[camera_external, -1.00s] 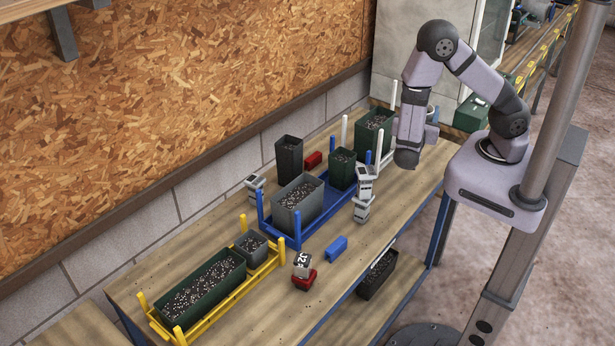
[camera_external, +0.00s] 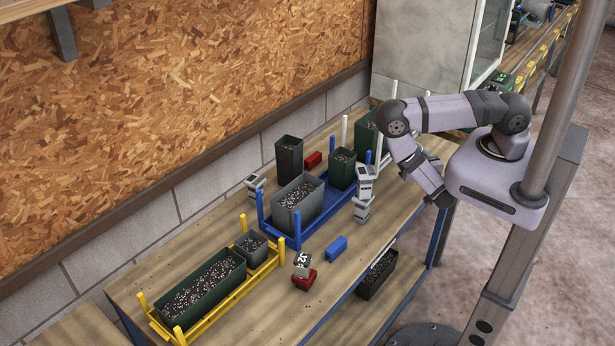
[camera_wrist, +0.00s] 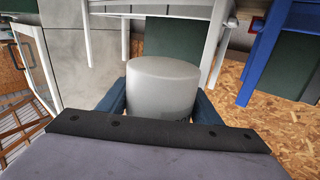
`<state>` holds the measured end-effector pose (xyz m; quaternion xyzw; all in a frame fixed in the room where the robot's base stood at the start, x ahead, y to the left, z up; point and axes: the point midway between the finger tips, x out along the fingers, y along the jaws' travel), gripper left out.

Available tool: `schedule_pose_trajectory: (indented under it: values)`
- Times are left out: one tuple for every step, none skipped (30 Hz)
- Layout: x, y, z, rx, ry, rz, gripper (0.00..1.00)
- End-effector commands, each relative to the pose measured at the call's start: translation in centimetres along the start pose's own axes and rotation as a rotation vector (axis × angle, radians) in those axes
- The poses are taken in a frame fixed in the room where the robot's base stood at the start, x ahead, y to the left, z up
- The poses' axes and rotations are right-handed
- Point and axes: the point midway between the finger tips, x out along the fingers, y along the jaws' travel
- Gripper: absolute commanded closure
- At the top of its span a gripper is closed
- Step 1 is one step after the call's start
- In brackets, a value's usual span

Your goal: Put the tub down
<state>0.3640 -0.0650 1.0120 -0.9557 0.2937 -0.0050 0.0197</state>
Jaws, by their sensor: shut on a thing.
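A pale grey, round tub (camera_wrist: 165,88) fills the middle of the wrist view. My gripper (camera_wrist: 160,104) is shut on it, with a dark blue finger on each side. The tub's inside does not show. In the external view the gripper is largely hidden behind my forearm, at the right end of the bench (camera_external: 225,258). I cannot tell there whether the tub touches the bench top.
A dark green planter (camera_external: 364,138) stands among white posts (camera_external: 344,130) close by. The blue rack (camera_external: 262,212) holds planters with speckled soil. Stacked grey-white blocks (camera_external: 363,190) stand nearby. A yellow rack (camera_external: 262,277) is at the front left.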

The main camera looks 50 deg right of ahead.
Motion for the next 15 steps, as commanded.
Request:
schedule_pose_trajectory:
  values:
    - [-0.3,-0.5,0.8,-0.004,-0.002,-0.044,0.69]
    - [-0.6,-0.8,1.3,-0.004,-0.003,-0.069,0.69]
    - [-0.9,-1.7,1.7,-0.004,-0.005,-0.117,0.69]
    - [-1.3,-2.5,1.9,-0.002,-0.006,-0.157,0.69]
    - [-1.6,-3.4,2.0,-0.002,-0.007,-0.195,0.69]
    - [-2.0,-4.3,1.9,-0.001,-0.008,-0.238,0.69]
    - [-2.3,-5.0,1.8,0.001,-0.009,-0.264,0.69]
    - [-2.6,-5.6,1.7,0.001,-0.01,-0.287,0.69]
    - [-2.9,-6.4,1.5,0.002,-0.011,-0.316,0.69]
    - [-3.1,-6.8,1.4,0.002,-0.011,-0.332,0.69]
    - [-3.2,-7.2,1.3,0.001,-0.012,-0.347,0.69]
    - [-3.5,-7.6,1.1,0.001,-0.013,-0.364,0.69]
    - [-3.6,-7.9,1.1,0.0,-0.013,-0.375,0.69]
    - [-3.7,-8.1,1.0,0.0,-0.013,-0.384,0.69]
    - [-3.8,-8.3,0.9,0.0,-0.013,-0.392,0.69]
